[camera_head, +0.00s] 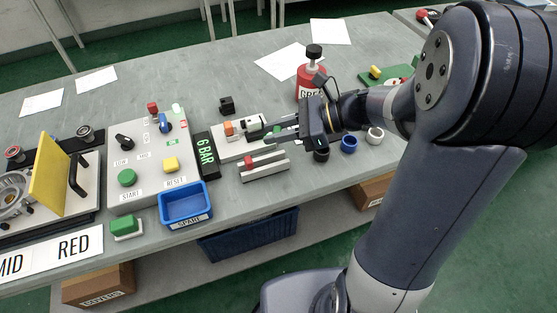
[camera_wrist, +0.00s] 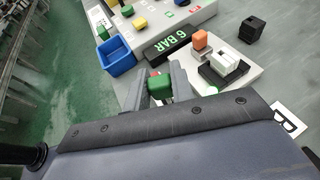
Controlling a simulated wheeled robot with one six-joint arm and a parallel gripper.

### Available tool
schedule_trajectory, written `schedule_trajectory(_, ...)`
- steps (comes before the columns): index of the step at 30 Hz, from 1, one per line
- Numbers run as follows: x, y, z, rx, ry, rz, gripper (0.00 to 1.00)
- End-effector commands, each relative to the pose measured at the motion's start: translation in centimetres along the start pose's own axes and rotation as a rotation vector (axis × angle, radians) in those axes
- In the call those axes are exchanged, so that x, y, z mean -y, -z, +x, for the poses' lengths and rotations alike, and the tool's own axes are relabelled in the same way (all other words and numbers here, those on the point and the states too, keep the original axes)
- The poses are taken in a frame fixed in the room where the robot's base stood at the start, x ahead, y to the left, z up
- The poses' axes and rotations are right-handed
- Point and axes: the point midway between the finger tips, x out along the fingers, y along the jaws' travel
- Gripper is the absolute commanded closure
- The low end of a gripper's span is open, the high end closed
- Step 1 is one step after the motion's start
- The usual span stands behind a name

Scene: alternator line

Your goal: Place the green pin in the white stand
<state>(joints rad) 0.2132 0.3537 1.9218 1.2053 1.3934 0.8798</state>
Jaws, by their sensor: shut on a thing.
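My gripper (camera_head: 270,134) reaches in from the right, above the bench. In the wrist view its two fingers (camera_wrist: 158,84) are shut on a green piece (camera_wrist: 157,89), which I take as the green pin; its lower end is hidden. A bit of red shows just behind it. A pale plate (camera_head: 226,149) beside the fingers bears an orange block (camera_wrist: 200,40) and a black-and-white fixture (camera_wrist: 226,67). A light grey slotted block (camera_head: 270,172) with a red piece (camera_head: 250,162) stands in front of the gripper. I cannot tell which of these is the white stand.
A 6 BAR display (camera_head: 206,155), a control panel (camera_head: 151,185) and a blue bin (camera_head: 186,204) stand to the left. A red bottle (camera_head: 308,82) stands behind the gripper. Blue (camera_head: 349,143) and white (camera_head: 375,136) rings lie to the right, near my arm.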

Motion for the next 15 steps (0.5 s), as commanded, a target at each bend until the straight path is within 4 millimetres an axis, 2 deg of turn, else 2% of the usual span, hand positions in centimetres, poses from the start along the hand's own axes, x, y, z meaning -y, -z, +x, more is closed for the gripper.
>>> schedule_trajectory(1, 0.0, 1.1, 0.5, 0.001, -0.001, 0.006, 0.98)
schedule_trajectory(3, 0.0, 2.1, 0.9, 0.0, -0.001, 0.005, 0.98)
schedule_trajectory(8, 0.0, 3.4, 1.4, 0.0, -0.001, 0.002, 0.98)
schedule_trajectory(15, 0.0, 6.3, 2.6, 0.001, -0.001, 0.004, 0.98)
